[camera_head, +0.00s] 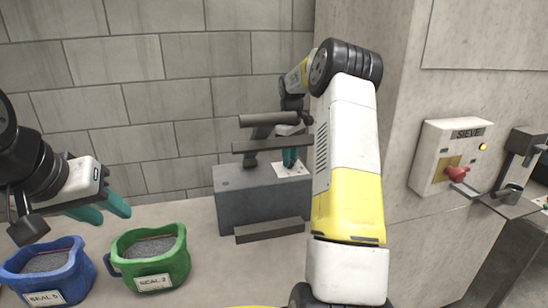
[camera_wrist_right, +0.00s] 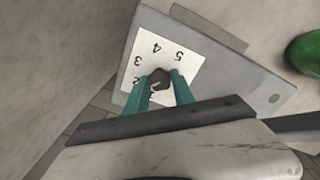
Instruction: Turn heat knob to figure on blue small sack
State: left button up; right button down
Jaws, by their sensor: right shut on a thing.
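The blue small sack (camera_head: 72,272) stands at the lower left in the head view, with a label reading "SEAL 5". The dark heat knob (camera_wrist_right: 159,77) sits on a white dial plate (camera_wrist_right: 178,65) with the figures 2, 3, 4 and 5 visible; another mark is partly covered. Which figure the knob points to is unclear. My right gripper (camera_wrist_right: 162,88) is shut on the knob, one teal finger on each side. The dial plate also shows in the head view (camera_head: 297,172), the knob hidden there. My left gripper (camera_head: 116,217) is open and empty above the sacks.
A green sack (camera_head: 172,264) labelled "SEAL 2" stands right of the blue one. The grey sealing machine (camera_head: 245,205) with dark bars stands against the tiled wall. A white "SIEVE" box (camera_head: 436,150) with a red switch hangs on the right wall. Bare counter lies between green sack and machine.

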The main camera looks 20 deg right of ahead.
jog(key=m, duration=0.4)
jog(key=shift+r+m, duration=0.1)
jog(key=shift+m, duration=0.2)
jog(key=m, duration=0.3)
jog(key=shift+m, duration=0.4)
jog(key=m, duration=1.1)
jog(key=shift+w+m, duration=0.1)
jog(key=shift+m, duration=0.2)
jog(key=m, duration=0.4)
jog(key=shift+m, duration=0.3)
jog(key=m, duration=0.3)
jog(key=shift+m, duration=2.2)
